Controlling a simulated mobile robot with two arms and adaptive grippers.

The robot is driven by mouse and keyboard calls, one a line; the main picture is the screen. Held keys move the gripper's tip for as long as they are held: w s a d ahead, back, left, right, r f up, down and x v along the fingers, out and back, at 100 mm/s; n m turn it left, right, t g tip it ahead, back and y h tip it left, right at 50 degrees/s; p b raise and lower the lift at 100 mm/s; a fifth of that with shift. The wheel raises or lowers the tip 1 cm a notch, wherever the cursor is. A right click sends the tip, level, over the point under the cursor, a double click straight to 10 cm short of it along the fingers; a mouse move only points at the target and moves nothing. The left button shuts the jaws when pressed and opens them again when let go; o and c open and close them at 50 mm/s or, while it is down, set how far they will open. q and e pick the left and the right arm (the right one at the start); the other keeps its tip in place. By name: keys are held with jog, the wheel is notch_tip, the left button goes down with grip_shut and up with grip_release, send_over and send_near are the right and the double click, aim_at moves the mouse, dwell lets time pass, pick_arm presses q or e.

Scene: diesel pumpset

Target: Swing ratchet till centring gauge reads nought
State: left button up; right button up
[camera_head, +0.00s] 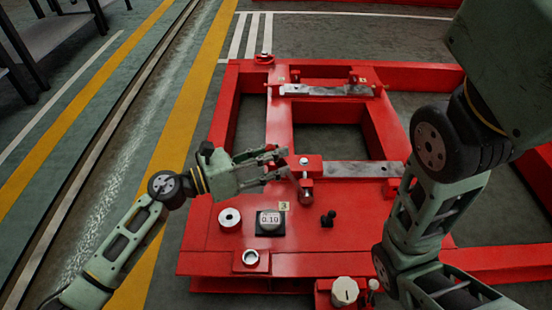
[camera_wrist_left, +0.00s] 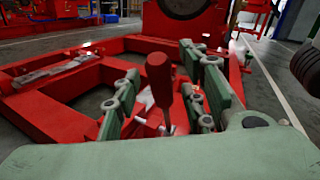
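The centring gauge (camera_head: 270,222) is a small dial on the red frame's near plate, reading 0.10. The ratchet (camera_head: 306,188) has a red handle and stands on the plate just right of the gauge. In the left wrist view its red handle (camera_wrist_left: 159,78) rises upright between the fingers, with gaps visible on both sides. My left gripper (camera_head: 284,165) is open, fingers pointing right toward the ratchet; its open fingers also show in the left wrist view (camera_wrist_left: 162,100). Whether the handle lies fully within the finger span is unclear. My right gripper is out of view.
The red base frame (camera_head: 215,240) has open bays and grey metal strips (camera_head: 362,170). A black knob (camera_head: 328,219), a white ring (camera_head: 230,218) and a pale round knob (camera_head: 345,291) stand nearby. My right arm covers the right side.

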pick_arm(q)
jog(key=shift+w+d, duration=0.2)
jog(key=shift+d, duration=0.3)
jog(key=shift+c, duration=0.3)
grip_shut()
